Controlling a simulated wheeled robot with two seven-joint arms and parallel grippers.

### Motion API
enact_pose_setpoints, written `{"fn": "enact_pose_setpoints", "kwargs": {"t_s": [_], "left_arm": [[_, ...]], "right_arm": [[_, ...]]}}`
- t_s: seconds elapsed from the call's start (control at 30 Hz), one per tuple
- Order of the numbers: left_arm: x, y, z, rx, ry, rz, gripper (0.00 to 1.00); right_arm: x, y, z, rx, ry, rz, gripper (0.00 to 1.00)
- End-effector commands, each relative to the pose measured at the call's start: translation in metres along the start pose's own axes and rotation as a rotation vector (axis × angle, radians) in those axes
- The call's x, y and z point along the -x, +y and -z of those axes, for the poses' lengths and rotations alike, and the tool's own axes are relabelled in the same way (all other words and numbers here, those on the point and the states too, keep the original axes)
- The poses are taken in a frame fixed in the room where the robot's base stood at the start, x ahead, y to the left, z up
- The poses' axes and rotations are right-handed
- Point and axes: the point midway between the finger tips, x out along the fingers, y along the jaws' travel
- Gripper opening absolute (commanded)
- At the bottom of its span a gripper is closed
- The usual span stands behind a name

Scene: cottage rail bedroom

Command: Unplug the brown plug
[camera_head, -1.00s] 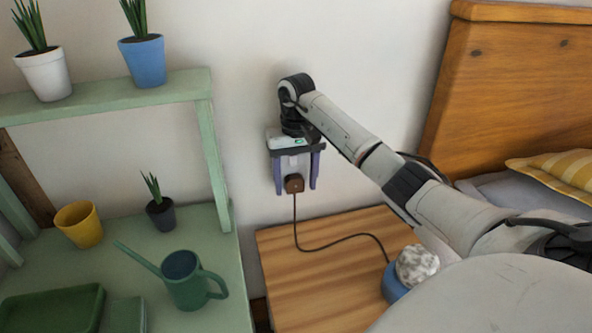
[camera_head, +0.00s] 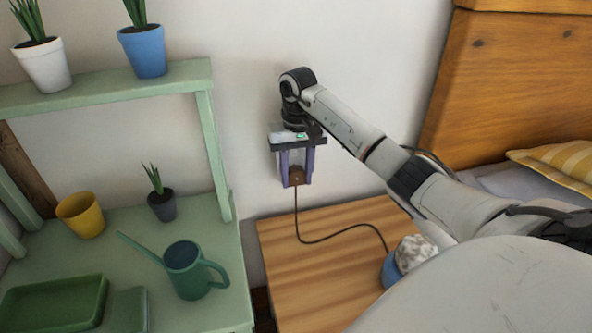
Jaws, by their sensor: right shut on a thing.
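The brown plug (camera_head: 296,176) is at the wall above the wooden bedside table, with its dark cord hanging down from it. My right gripper (camera_head: 297,180) points down, and its two purple fingers are shut on the plug, one on each side. The gripper body hides the upper part of the plug and any socket behind it. I cannot tell whether the plug is still seated in the wall. My left gripper is not in view.
The cord runs across the wooden table (camera_head: 300,270) to a blue-based lamp or ornament (camera_head: 392,272). A green shelf (camera_head: 222,165) with pots and a green watering can (camera_head: 186,272) stands left. A wooden headboard (camera_head: 510,90) is at right.

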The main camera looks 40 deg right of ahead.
Motion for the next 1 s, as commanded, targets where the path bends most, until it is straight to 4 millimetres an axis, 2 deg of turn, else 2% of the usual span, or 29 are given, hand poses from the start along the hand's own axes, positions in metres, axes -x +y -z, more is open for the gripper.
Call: {"fn": "enact_pose_setpoints", "kwargs": {"t_s": [1.0], "left_arm": [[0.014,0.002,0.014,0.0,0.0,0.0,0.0]], "right_arm": [[0.001,0.001,-0.042,0.001,-0.002,-0.003,0.14]]}}
